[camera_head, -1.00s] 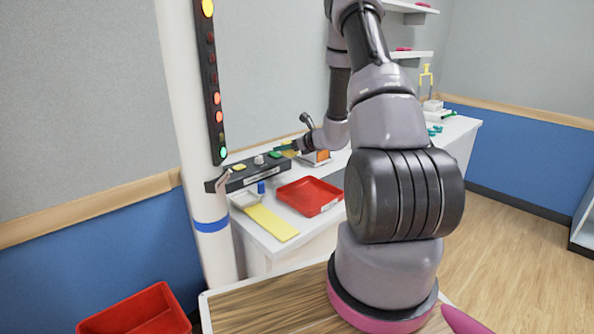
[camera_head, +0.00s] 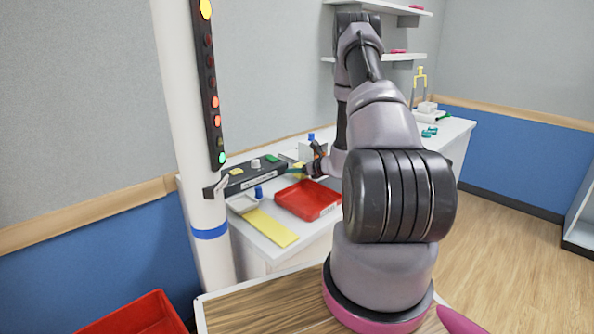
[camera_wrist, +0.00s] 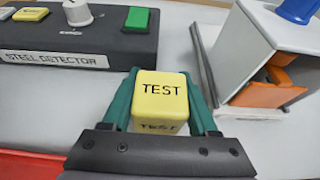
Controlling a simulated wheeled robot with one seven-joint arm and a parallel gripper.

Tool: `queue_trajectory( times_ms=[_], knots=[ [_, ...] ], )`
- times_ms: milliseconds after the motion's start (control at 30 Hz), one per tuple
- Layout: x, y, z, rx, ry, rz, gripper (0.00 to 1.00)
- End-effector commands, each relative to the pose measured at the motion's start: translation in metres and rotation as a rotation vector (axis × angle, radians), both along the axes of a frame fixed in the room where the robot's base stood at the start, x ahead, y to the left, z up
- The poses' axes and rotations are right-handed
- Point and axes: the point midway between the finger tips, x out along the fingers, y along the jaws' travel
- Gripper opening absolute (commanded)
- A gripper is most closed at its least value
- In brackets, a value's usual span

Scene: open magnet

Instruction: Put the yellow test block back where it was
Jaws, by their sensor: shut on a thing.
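The yellow test block (camera_wrist: 160,98), a cube marked TEST, sits between the green fingers of my gripper (camera_wrist: 161,84) in the wrist view. The fingers press on its left and right sides. In the head view my gripper (camera_head: 301,170) is small, at the right end of the steel detector box (camera_head: 262,178), with a bit of yellow showing. In the wrist view the black steel detector (camera_wrist: 75,45) lies left of and beyond the block. White counter shows around the block; I cannot tell whether its underside touches the counter.
A white box with an orange flap (camera_wrist: 262,92) and blue knob stands right of the block. A red tray (camera_head: 318,212) lies in front of the detector, with a yellow strip (camera_head: 270,228) to its left. A pole with lights (camera_head: 190,130) stands at left.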

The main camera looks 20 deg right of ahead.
Motion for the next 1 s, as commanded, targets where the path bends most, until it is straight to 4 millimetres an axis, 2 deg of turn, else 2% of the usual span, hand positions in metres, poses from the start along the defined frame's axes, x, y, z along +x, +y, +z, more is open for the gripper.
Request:
queue_trajectory(
  times_ms=[367,400,433,467,833,1000],
  knots=[
    [0.001,0.0,-0.005,-0.001,-0.002,-0.001,0.0],
    [0.001,0.0,-0.005,-0.001,-0.003,0.0,0.71],
    [0.001,0.0,-0.005,-0.002,-0.002,0.0,0.83],
    [0.001,0.0,-0.005,-0.002,-0.002,0.0,0.9],
    [0.001,0.0,-0.001,-0.001,-0.003,0.0,0.9],
    [-0.021,-0.009,0.007,-0.001,0.001,-0.003,0.9]
  ],
)
